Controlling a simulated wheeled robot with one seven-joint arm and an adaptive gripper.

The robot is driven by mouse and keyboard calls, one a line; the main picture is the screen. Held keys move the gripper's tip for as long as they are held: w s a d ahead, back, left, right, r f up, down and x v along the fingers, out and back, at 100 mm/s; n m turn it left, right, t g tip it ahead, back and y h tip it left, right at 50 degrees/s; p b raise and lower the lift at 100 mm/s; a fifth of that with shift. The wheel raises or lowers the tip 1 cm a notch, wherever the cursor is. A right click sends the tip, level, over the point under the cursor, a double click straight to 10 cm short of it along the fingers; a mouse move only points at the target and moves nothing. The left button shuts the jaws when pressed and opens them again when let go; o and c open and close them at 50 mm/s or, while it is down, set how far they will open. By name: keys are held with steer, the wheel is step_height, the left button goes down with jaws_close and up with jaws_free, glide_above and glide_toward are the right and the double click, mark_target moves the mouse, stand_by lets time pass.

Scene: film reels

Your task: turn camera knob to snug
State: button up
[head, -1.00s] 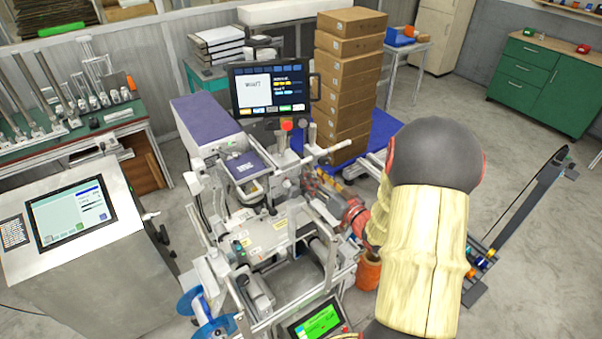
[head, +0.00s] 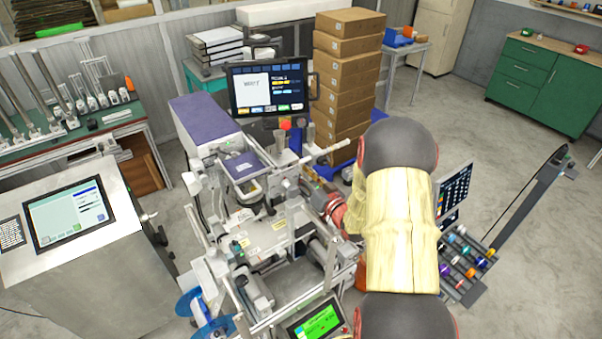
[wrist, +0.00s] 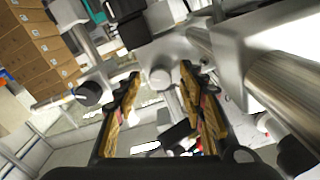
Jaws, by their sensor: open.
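In the wrist view my gripper (wrist: 161,72) is open, its two tan-padded fingers apart. A small pale grey round knob (wrist: 160,78) shows between the fingertips, on a grey metal bracket; I cannot tell whether either finger touches it. A black round knob (wrist: 89,93) sits on a rod left of the fingers. Which one is the camera knob is not clear from the picture. In the head view my gripper (head: 312,192) reaches into the right side of the labelling machine (head: 262,228), and its fingertips and the knob are too small or hidden to make out.
A monitor (head: 268,88) stands above the machine. A metal roller (wrist: 285,95) lies close to the right of my gripper. Stacked cartons (head: 345,85) stand behind. A control cabinet (head: 85,250) is at left.

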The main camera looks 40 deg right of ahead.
steer(key=shift+c, duration=0.7)
jaws_close()
steer(key=shift+f+n+b, duration=0.1)
steer(key=shift+n+b, duration=0.2)
steer(key=shift+b, duration=0.15)
steer(key=n+b, duration=1.5)
steer(key=b, duration=0.5)
steer(key=shift+a+f+n, duration=0.1)
steer(key=shift+n, duration=0.3)
steer(key=shift+b, duration=0.45)
